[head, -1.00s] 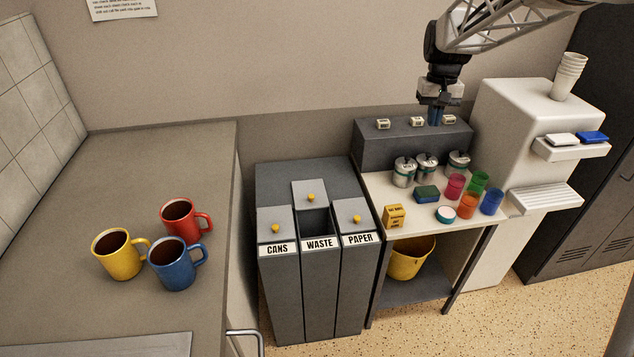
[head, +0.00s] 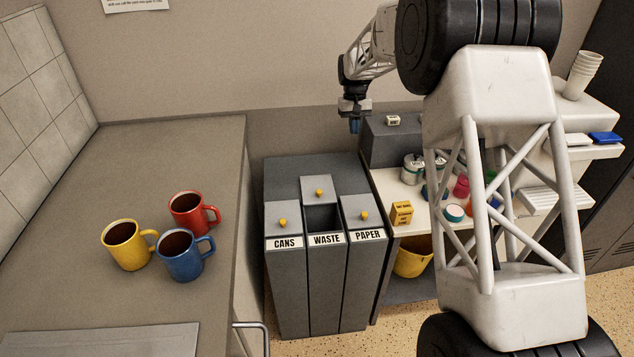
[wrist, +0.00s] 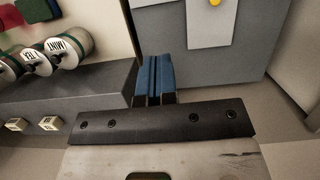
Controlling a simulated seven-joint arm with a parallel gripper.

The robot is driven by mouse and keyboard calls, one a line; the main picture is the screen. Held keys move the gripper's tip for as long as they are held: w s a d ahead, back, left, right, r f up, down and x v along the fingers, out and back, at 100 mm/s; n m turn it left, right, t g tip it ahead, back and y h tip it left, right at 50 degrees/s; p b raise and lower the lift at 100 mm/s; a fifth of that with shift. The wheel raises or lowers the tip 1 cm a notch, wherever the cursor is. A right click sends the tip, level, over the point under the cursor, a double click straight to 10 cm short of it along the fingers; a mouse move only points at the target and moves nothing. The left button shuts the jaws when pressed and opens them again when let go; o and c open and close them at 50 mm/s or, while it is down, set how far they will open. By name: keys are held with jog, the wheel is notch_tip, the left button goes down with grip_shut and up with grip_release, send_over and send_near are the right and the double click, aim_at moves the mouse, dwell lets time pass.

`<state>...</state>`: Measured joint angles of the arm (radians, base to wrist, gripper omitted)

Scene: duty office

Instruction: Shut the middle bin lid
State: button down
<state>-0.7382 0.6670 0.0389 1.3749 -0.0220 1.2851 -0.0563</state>
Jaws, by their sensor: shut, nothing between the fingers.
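The middle bin, labelled WASTE (head: 326,239), stands between the CANS and PAPER bins. Its light grey lid (head: 317,182) sits back towards the wall, leaving a dark opening (head: 322,218) in front of it. The lid carries a yellow knob (head: 319,193). In the wrist view the lid (wrist: 209,25) shows at the top, its knob (wrist: 215,2) cut by the edge. My gripper (head: 355,126) is shut and empty, above and to the right of the bins' back edge. Its blue fingers (wrist: 155,80) are together in the wrist view, apart from the lid.
The CANS lid (head: 283,217) and PAPER lid (head: 362,209) cover their bins. Right of the bins, a dark raised shelf (head: 390,140) stands behind canisters (wrist: 68,52) and cups. My arm hides part of that side. Three mugs stand on the left counter (head: 80,290).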

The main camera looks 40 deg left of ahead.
jog(key=s+a+f+n, duration=0.1)
jog(key=s+a+f, duration=0.3)
jog(key=a+f, duration=0.7)
jog(key=a, duration=0.3)
jog(key=shift+a+f+n+h, duration=0.2)
jog(key=shift+f+n+h, duration=0.1)
jog(key=shift+f+h, duration=0.1)
jog(key=shift+f, duration=0.15)
send_over(317, 182)
jog(key=s, duration=0.1)
jog(key=f, duration=0.8)
jog(key=shift+s+a+f, duration=0.2)
jog(key=shift+f, duration=0.2)
jog(key=shift+s+d+f, duration=0.15)
jog(key=shift+d+f, duration=0.1)
jog(key=shift+s+d+f, duration=0.2)
jog(key=shift+s+d, duration=0.35)
jog(key=shift+d, duration=0.15)
jog(key=shift+s+d+f, duration=0.15)
jog(key=shift+s+d, duration=0.35)
jog(key=shift+d, duration=0.2)
jog(key=shift+d, duration=0.1)
jog(key=s+d, duration=0.9)
jog(key=shift+s+d, duration=0.3)
jog(key=shift+s, duration=0.05)
jog(key=shift+f, duration=0.1)
